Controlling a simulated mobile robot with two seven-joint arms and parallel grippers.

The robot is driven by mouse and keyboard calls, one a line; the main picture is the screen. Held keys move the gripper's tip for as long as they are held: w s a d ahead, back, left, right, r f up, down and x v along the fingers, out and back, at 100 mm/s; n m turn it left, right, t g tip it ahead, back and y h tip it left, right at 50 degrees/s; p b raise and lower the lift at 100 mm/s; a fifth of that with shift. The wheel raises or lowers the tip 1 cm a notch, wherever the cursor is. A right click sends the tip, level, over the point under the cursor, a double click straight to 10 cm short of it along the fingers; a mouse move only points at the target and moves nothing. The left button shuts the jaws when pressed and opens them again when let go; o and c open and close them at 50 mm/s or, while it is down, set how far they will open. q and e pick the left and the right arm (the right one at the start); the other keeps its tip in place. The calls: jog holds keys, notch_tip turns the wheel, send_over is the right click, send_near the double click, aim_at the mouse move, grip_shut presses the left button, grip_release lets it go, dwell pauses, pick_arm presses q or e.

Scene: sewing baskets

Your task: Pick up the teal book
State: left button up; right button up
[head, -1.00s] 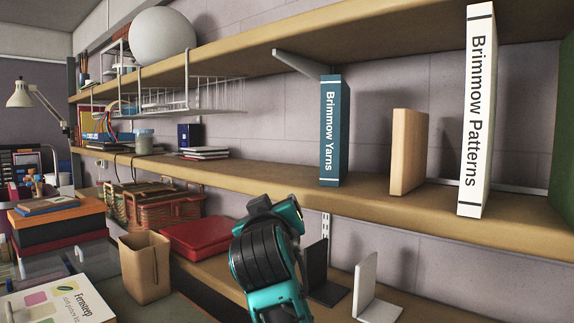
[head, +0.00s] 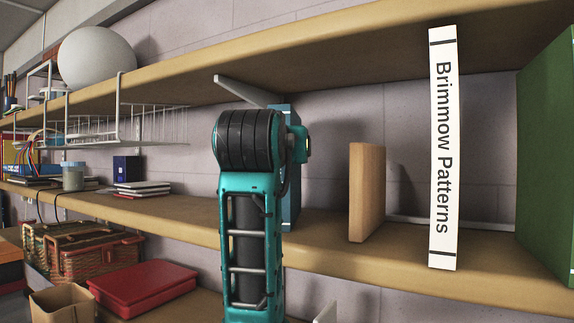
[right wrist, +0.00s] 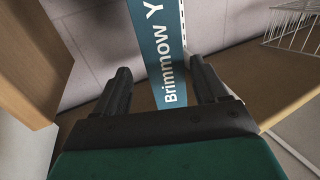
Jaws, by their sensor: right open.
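The teal book (head: 290,182), titled "Brimmow Yarns" in the earlier head view, stands upright on the middle shelf. My right arm now covers most of it in the head view. In the right wrist view the teal book (right wrist: 170,60) shows its spine with white letters, lying in line with the gap between the fingers. My right gripper (right wrist: 160,65) is open, with one finger on each side of the spine in the picture. I cannot tell how far past the book's front the fingertips reach. My left gripper is not in view.
A tan wooden block (head: 367,192) stands right of the teal book, then a white "Brimmow Patterns" book (head: 443,150) and a green panel (head: 548,155). The upper shelf (head: 330,52) overhangs. A wire basket (head: 150,128) hangs at the left.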

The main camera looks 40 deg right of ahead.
jog(key=p+x, duration=0.1)
jog(key=x, duration=0.5)
jog(key=shift+w, duration=0.35)
jog(key=shift+a+r, duration=0.1)
jog(key=shift+r, duration=0.05)
jog(key=shift+c, duration=0.2)
grip_shut()
jog(key=shift+r, duration=0.1)
